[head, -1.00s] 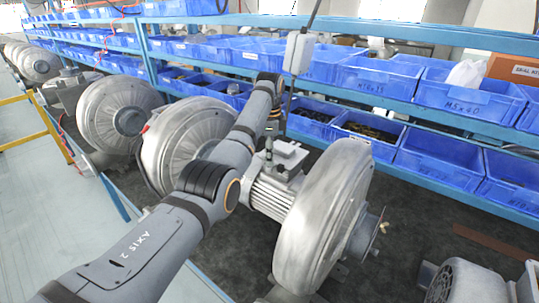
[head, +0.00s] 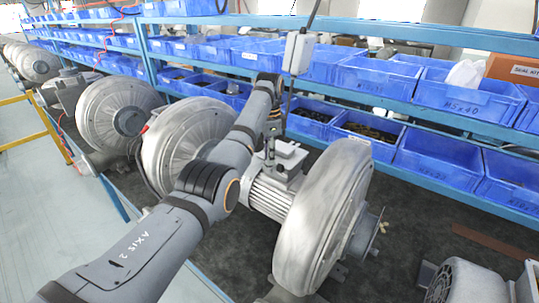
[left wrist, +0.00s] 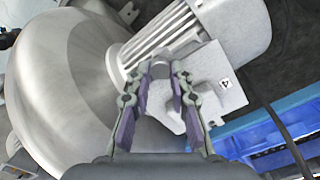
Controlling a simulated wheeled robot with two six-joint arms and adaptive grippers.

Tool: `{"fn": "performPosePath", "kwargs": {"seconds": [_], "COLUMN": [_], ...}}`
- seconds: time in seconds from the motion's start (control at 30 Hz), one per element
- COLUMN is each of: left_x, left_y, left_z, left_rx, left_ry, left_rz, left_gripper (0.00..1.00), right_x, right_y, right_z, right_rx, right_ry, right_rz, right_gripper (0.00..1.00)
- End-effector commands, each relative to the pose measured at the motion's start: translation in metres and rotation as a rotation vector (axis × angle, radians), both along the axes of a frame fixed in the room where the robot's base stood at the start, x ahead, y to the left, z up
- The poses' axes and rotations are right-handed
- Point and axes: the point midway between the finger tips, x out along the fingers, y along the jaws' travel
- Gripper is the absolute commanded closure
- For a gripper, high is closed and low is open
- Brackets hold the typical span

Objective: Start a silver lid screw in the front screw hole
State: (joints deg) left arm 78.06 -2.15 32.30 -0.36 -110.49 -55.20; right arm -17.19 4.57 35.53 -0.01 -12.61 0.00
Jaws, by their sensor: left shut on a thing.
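My left gripper (head: 269,158) points down over the terminal box (head: 287,158) on top of the nearest blower's motor. The front screw hole cannot be told apart, and I cannot tell whether the screw touches the lid. My right gripper is in neither view.
The large silver blower housing (head: 327,210) stands close beside the box, with the ribbed motor (head: 268,199) beneath it. A grey hanging switch box (head: 298,53) and its cable are behind my arm. Blue bins (head: 440,157) line the rack behind the dark bench.

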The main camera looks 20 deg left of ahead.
Motion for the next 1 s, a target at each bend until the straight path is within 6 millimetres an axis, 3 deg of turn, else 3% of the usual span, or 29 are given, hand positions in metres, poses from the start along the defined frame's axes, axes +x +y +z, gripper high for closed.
{"fn": "performPosePath", "kwargs": {"seconds": [0.8, 1.0], "left_x": [0.001, 0.0013], "left_y": [0.0005, 0.0005], "left_z": [0.0009, 0.0012], "left_rx": [0.005, 0.007], "left_ry": [-0.003, -0.004], "left_rz": [-1.747, -2.007], "left_gripper": [1.0, 1.0], "right_x": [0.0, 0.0], "right_y": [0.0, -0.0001], "right_z": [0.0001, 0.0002], "right_rx": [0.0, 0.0], "right_ry": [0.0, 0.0], "right_rz": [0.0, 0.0], "right_gripper": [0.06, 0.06]}}
